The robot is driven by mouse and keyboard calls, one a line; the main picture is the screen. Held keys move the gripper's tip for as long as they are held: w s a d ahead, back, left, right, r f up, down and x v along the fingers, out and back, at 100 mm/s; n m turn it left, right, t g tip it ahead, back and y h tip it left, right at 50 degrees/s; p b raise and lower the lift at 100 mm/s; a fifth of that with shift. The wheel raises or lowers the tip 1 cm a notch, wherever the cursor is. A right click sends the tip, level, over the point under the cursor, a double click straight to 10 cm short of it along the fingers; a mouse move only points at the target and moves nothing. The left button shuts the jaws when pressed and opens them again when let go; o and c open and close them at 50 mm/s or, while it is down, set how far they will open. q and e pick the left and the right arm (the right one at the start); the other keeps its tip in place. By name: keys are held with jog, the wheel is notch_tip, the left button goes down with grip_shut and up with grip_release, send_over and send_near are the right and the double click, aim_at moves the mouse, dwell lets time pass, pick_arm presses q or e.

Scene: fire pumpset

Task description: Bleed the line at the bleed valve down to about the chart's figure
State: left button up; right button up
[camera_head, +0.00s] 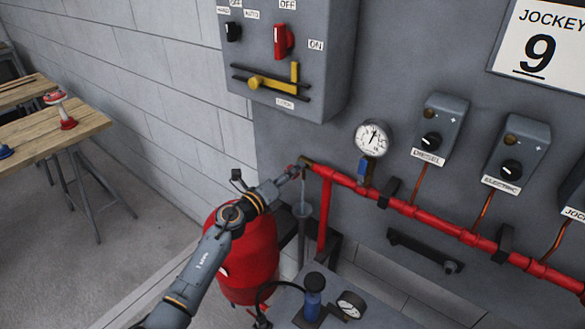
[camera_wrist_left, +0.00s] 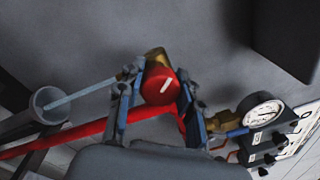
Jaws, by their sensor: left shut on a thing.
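The bleed valve is at the left end of the red pipe, with a red knob (camera_wrist_left: 160,86) bearing a white mark and a brass body (camera_wrist_left: 156,57). My left gripper (camera_head: 298,169) is shut on the red knob; in the left wrist view its fingers (camera_wrist_left: 158,100) stand on both sides of it. A pale blue stream (camera_wrist_left: 85,91) runs from the brass outlet into a grey funnel (camera_wrist_left: 48,105). The line gauge (camera_head: 372,138) has its needle roughly upward; its figures are too small to read. The chart (camera_head: 540,45) shows "JOCKEY" and 9. My right gripper is not in view.
A blue valve handle (camera_head: 362,168) sits below the gauge. Control boxes (camera_head: 440,125) hang right of it. A red tank (camera_head: 245,255) stands below my left arm. A bench with a hand pump (camera_head: 313,300) and small gauge (camera_head: 350,304) is in front.

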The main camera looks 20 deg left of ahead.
pick_arm(q)
jog(key=shift+n, duration=0.5)
jog(key=o, duration=1.2)
jog(key=v, duration=1.2)
jog(key=shift+a, duration=0.1)
